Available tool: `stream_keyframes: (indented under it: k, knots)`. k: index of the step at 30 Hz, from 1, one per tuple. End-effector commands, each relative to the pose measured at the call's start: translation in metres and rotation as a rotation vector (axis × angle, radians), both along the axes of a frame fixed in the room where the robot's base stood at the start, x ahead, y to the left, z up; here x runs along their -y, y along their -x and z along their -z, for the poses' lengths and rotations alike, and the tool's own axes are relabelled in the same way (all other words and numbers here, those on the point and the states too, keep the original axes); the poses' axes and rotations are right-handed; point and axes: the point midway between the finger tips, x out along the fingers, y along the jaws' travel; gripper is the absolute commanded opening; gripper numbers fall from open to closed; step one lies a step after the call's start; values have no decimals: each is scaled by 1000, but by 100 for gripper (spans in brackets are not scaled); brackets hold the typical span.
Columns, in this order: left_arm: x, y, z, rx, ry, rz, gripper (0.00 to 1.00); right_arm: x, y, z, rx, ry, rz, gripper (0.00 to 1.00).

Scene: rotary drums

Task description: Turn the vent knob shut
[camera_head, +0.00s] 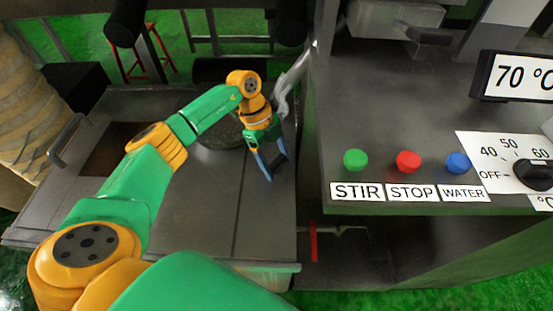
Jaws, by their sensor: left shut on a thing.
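My left gripper (271,168) reaches in from the left on its green and orange arm, with its blue fingers pointing down over the dark metal unit. The fingers are shut on a small dark piece, probably the vent knob; it is mostly hidden by the fingers, so its turn position cannot be told. The gripper is close to the right edge of that unit. My right gripper is not in view.
A control panel at right carries a green STIR button (355,160), a red STOP button (409,161), a blue WATER button (458,162), a black temperature dial (535,174) and a 70 °C display (520,76). A red lever (313,241) sits below. A curved grey pipe (292,80) stands beside my gripper.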

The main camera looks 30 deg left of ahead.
Motion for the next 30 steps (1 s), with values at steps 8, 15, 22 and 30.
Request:
stream_keyframes:
  k: [8,15,22,30]
  knots:
    - [1,-1,2,2,1,257,19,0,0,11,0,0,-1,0]
    - [0,-1,3,2,-1,484,19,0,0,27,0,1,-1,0]
    - [0,-1,3,3,-2,683,19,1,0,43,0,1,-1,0]
    - [0,-1,2,2,-2,859,19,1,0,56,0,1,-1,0]
